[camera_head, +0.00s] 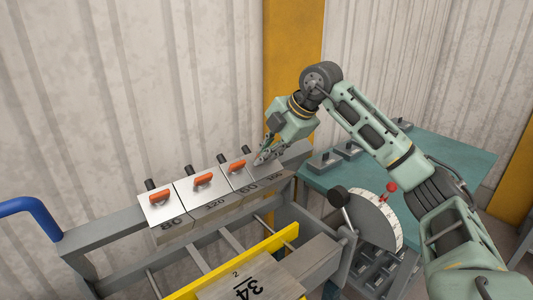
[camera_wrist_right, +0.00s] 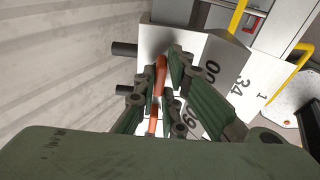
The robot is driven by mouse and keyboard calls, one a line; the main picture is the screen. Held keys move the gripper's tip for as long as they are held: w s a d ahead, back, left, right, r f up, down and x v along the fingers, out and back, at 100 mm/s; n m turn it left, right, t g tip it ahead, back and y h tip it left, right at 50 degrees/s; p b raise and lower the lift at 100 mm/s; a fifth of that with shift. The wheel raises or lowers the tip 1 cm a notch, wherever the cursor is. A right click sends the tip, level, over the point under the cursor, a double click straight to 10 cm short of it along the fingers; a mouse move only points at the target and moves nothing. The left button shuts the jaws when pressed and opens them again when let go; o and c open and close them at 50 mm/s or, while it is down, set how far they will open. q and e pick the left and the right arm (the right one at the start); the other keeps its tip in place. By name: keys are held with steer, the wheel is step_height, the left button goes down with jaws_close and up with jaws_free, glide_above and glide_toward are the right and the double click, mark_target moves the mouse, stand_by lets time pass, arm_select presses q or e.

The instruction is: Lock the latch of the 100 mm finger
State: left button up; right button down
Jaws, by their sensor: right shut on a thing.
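The 100 mm finger (camera_head: 293,159) is the rightmost block in the row on the rail in the head view. Its label is partly visible in the wrist view, on the grey block (camera_wrist_right: 225,62). My right gripper (camera_head: 262,158) reaches down onto its top plate and covers its latch in the head view. In the wrist view my right gripper (camera_wrist_right: 163,78) is shut on the orange latch handle (camera_wrist_right: 160,66), which lies between its two fingers. The exact seating of the latch is hidden by the fingers. My left gripper is out of view.
The 60 finger (camera_head: 238,178), 120 finger (camera_head: 203,187) and 80 finger (camera_head: 160,206) stand to the left, each with an orange latch. A yellow bar (camera_head: 235,262) runs in front. A dial (camera_head: 376,225) with a black-knobbed lever and a teal table (camera_head: 455,160) are at right.

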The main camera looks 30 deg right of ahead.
steer(key=shift+r, duration=0.1)
stand_by(0.3)
steer(key=c, duration=1.8)
jaws_free()
steer(key=shift+c, duration=0.2)
steer(key=v, duration=1.2)
steer(key=shift+d, duration=0.1)
